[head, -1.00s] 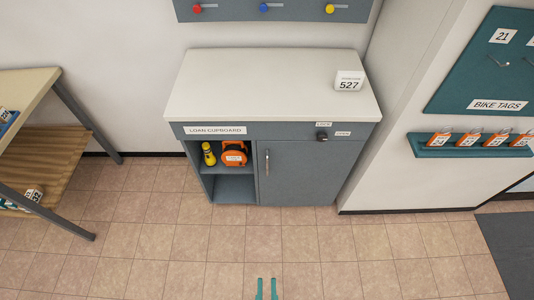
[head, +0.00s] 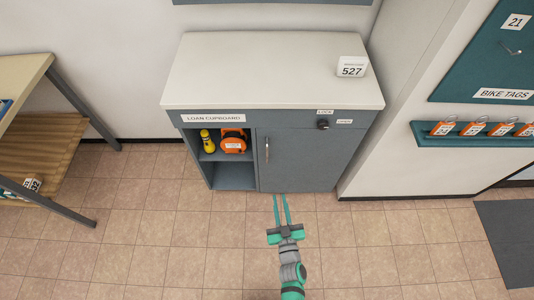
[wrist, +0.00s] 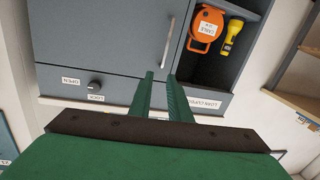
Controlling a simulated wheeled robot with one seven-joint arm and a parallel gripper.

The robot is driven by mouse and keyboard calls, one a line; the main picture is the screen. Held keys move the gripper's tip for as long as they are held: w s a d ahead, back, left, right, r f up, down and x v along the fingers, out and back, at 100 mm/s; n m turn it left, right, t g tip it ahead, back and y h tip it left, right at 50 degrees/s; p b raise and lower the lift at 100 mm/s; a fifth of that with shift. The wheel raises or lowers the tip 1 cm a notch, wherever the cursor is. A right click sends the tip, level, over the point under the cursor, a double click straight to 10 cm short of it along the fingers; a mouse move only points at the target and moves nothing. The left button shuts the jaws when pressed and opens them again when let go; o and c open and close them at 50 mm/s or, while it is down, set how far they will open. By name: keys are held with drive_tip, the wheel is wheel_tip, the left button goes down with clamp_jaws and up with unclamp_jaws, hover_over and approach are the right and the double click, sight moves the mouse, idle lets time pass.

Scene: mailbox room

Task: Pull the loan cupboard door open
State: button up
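The loan cupboard (head: 220,118) is grey with a pale top. Its door (head: 300,165) on the right half is shut, with a vertical metal bar handle (head: 267,150) near its left edge. A dark knob (head: 323,125) sits on the strip above the door, between small lock and open labels; its exact setting is too small to tell. My gripper (head: 280,196) is in front of and below the handle in the head view, its green fingers parted and empty. In the wrist view the fingers (wrist: 160,90) point toward the handle (wrist: 167,42), apart from it.
The open left compartment holds a yellow torch (head: 207,140) and an orange cable reel (head: 233,141). A white block marked 527 (head: 352,67) stands on the cupboard top. A table (head: 25,75) is at left, a wall at right. The tiled floor in front is clear.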

drive_tip(key=y, duration=0.1)
approach(267, 155)
drive_tip(key=w, duration=0.3)
drive_tip(key=w+a, duration=0.1)
drive_tip(key=w, duration=0.3)
drive_tip(key=w+a, duration=0.1)
drive_tip(key=w, duration=0.2)
drive_tip(key=shift+w, duration=0.2)
clamp_jaws()
